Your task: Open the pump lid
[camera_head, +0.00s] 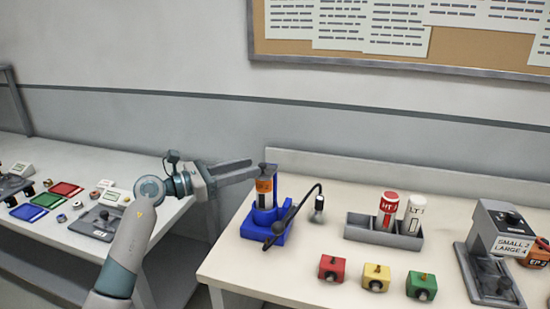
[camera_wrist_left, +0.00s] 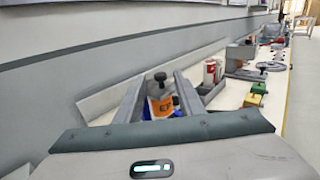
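The pump (camera_head: 266,225) is a blue stand on the right-hand table, holding an upright orange and white canister (camera_head: 264,187). A dark knob (camera_wrist_left: 160,77) tops the canister, and the lid looks closed, though my gripper partly covers it in the head view. My left gripper (camera_head: 262,171) reaches in from the left at the height of the canister's top. In the left wrist view its two fingers stand apart, one on each side of the knob, with gaps visible; the gripper is open. Contact with the canister cannot be told. My right gripper is not in view.
A black hose with a nozzle (camera_head: 319,203) stands right of the pump. A grey holder (camera_head: 357,228) carries red and white bottles. Red, yellow and green blocks (camera_head: 376,278) line the front. A grey device (camera_head: 492,228) stands at right. A gap separates the left table.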

